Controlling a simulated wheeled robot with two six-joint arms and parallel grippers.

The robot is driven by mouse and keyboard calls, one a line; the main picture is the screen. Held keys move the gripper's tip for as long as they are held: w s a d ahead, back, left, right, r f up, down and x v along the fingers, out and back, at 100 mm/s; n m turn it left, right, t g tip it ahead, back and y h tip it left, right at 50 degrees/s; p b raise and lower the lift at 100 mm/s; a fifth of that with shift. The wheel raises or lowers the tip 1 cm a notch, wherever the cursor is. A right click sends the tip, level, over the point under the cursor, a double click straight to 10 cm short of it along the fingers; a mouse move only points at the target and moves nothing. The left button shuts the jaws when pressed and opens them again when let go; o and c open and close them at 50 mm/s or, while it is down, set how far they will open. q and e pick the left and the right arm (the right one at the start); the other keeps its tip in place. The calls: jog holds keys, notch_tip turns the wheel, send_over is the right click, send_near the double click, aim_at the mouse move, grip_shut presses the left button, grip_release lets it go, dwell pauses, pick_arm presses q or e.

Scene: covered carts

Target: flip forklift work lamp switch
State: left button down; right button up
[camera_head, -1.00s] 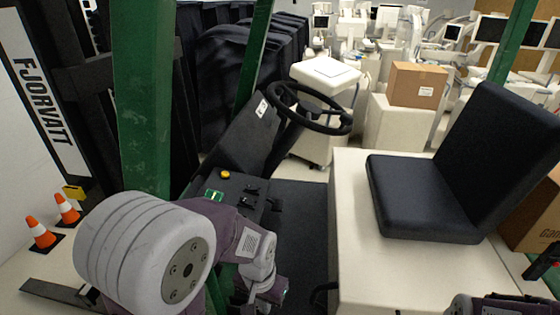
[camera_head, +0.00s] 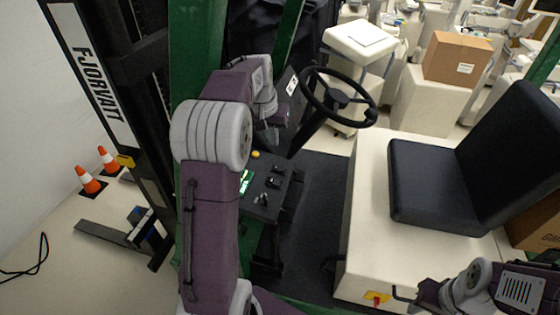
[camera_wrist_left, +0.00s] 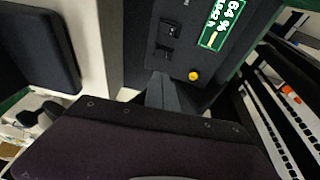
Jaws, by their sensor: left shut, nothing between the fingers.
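The forklift's dark control panel (camera_head: 262,190) sits below the steering wheel. It carries a yellow button (camera_head: 255,155), a lit green display (camera_head: 246,182) and small black switches (camera_head: 276,169). In the left wrist view two black switches (camera_wrist_left: 170,29) show beside the display (camera_wrist_left: 220,22) and the yellow button (camera_wrist_left: 194,75). No label tells me which one is the lamp switch. My left gripper (camera_head: 269,138) is shut and empty over the panel's far end. In the wrist view its tips (camera_wrist_left: 162,77) point toward the switches, close to the button; contact is unclear. My right arm is at the lower right, its fingers unclear.
The steering wheel (camera_head: 338,98) stands just right of my left gripper. A green post (camera_head: 197,50) rises behind my left arm. The black seat (camera_head: 435,185) is on the right, with a red knob on a yellow plate (camera_head: 376,299) below it. Orange cones (camera_head: 89,180) stand left.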

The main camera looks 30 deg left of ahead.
aim_at(281, 169)
pick_arm(q)
jog(key=p+x, duration=0.1)
jog(key=x, duration=0.3)
jog(key=p+x, duration=0.2)
jog(key=x, duration=0.3)
jog(key=p+x, duration=0.1)
jog(key=x, duration=0.3)
jog(key=shift+s+d+f+p, duration=0.3)
jog(key=shift+s+p, duration=0.05)
jog(key=shift+p, duration=0.05)
jog(key=shift+f, duration=0.3)
